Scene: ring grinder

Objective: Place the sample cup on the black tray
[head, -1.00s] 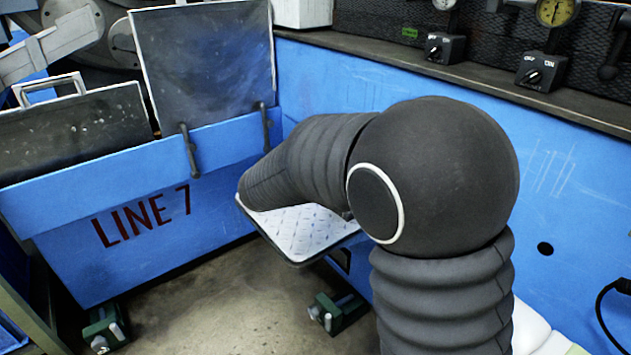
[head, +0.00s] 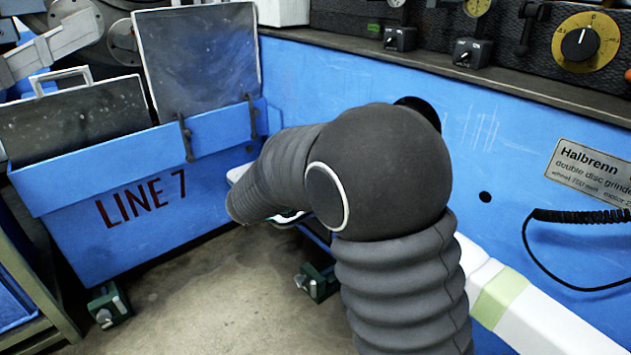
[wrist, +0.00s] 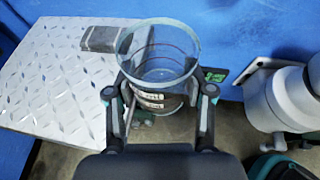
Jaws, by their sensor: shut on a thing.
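In the wrist view, a clear, see-through sample cup (wrist: 158,62) with thin dark lines and a small label stands between the two fingers of my gripper (wrist: 160,92). The gripper is shut on it. The cup is off the diamond-patterned plate, in front of its right edge in the picture. I make out no black tray for certain in either view. In the head view my own arm hides the gripper and the cup.
A pale diamond-patterned plate (wrist: 50,85) fills the left of the wrist view, with a flat dark grey piece (wrist: 101,38) at its far edge. A white cylindrical part (wrist: 275,100) is at right. The blue LINE 7 bin (head: 110,215) and blue machine wall (head: 520,120) bound the space.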

